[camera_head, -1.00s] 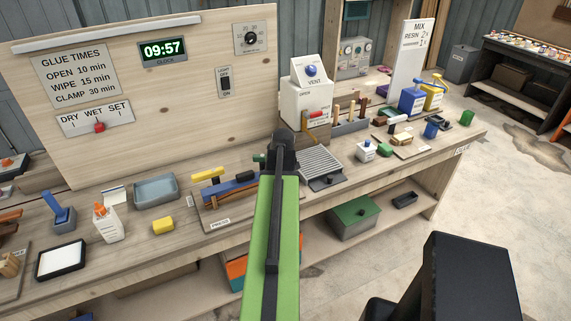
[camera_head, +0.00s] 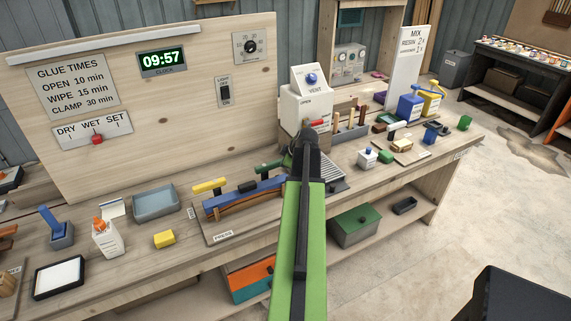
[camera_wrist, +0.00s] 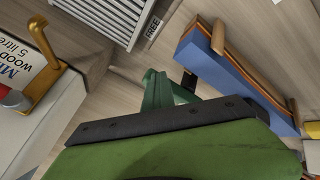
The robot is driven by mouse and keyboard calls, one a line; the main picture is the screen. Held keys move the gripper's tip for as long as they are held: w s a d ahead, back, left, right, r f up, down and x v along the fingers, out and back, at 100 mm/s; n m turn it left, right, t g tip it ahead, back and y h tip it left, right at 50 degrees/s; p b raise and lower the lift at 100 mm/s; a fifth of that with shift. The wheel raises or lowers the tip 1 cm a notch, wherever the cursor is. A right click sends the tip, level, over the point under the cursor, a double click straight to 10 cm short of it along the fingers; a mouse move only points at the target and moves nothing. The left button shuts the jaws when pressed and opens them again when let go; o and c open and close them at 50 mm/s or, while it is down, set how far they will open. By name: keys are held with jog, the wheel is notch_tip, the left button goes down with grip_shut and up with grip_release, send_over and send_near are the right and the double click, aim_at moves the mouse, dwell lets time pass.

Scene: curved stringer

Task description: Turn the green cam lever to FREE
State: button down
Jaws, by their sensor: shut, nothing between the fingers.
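The green cam lever (camera_head: 270,167) stands at the right end of the blue press bar (camera_head: 240,197), just left of my gripper in the head view. In the wrist view the lever (camera_wrist: 158,92) shows as a dark green post and arm, partly hidden behind the broad green and black part of my arm at the bottom. A FREE label (camera_wrist: 152,28) lies on the board above it there. My gripper (camera_head: 307,142) is shut and empty, seen from behind over the bench. Its fingertips are not clear, and I cannot tell whether it touches the lever.
A white dispenser (camera_head: 306,102) with a red handle stands behind my gripper; it shows at left in the wrist view (camera_wrist: 62,118). A grey slatted tray (camera_head: 334,180) lies right of my arm. A brown curved strip (camera_head: 246,206) runs along the blue bar. A yellow block (camera_head: 165,239) lies front left.

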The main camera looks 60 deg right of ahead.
jog(key=shift+w+d+r, duration=0.1)
jog(key=shift+w+r, duration=0.05)
jog(key=shift+w, duration=0.1)
jog(key=shift+r, duration=0.15)
